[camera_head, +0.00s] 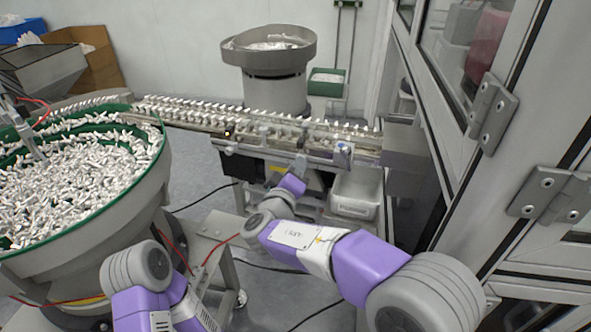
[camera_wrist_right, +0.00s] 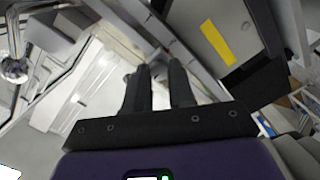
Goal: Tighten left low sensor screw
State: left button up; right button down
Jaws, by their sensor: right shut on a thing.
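My right gripper (camera_head: 300,162) reaches up to the front side of the conveyor (camera_head: 365,152), just below its rail. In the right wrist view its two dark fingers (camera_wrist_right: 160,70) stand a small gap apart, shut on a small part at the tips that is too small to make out. I cannot pick out the left low sensor screw clearly in either view. A small yellow light (camera_head: 228,133) shows on the conveyor's front, left of the right gripper. My left arm shows at the lower left of the head view; its gripper is out of view.
A green-rimmed bowl feeder (camera_head: 62,254) full of white parts stands at the left. A grey bowl feeder (camera_head: 270,75) stands behind the conveyor. A grey bin (camera_head: 356,194) is right of my right gripper. A cabinet with hinged doors (camera_head: 530,100) closes off the right.

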jog(key=c, duration=1)
grip_release()
jog(key=shift+o, duration=0.2)
jog(key=v, duration=0.7)
jog(key=shift+s+p, duration=0.3)
jog(key=shift+p, duration=0.05)
jog(key=shift+a, duration=0.15)
